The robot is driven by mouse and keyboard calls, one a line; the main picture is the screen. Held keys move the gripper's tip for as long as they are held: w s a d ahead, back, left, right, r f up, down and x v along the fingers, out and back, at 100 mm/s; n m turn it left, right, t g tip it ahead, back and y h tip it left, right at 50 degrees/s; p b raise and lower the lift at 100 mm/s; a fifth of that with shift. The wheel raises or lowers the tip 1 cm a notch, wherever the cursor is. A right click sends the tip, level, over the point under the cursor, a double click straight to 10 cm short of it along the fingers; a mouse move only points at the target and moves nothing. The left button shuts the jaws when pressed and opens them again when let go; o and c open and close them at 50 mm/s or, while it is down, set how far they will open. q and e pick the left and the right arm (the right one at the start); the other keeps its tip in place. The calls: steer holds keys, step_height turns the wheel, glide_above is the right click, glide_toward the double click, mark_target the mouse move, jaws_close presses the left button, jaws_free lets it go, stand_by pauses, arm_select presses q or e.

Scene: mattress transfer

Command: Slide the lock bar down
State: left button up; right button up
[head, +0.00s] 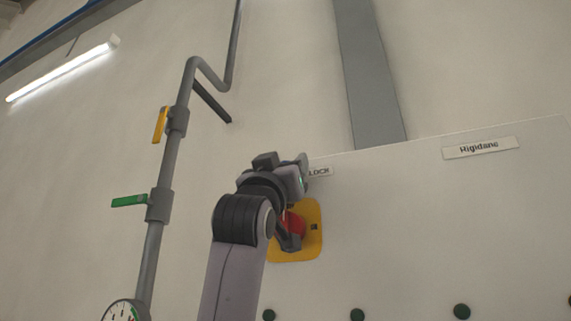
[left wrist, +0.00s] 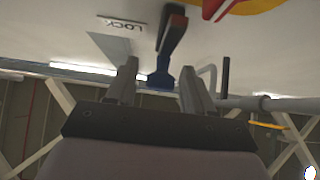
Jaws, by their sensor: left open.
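A white panel carries a LOCK label (head: 319,172) and a yellow plate (head: 312,214) with a red part (head: 296,224) on it. My left gripper (head: 298,172) is in front of the panel, just above the yellow plate, and partly covers the label and plate. In the left wrist view the left gripper (left wrist: 160,70) is open. A dark bar with a blue end (left wrist: 161,78) shows between its fingers in the picture; this looks like the lock bar. I cannot tell whether either finger touches it. My right gripper is not in view.
A grey pipe (head: 170,160) with a yellow lever (head: 160,124), a green lever (head: 129,201) and a gauge (head: 124,312) runs up the wall on the left. Several green round parts (head: 357,314) line the panel's lower area. A label (head: 480,147) is at upper right.

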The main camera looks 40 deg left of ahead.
arm_select(q)
jaws_close()
steer(key=shift+h, duration=0.3)
step_height(320, 180, down, 6)
steer(key=b, duration=0.4)
steer(key=shift+w+d+r, duration=0.1)
steer(key=shift+w, duration=0.05)
steer(key=shift+c, duration=1)
jaws_free()
steer(key=shift+o, duration=1)
steer(key=shift+b, duration=0.3)
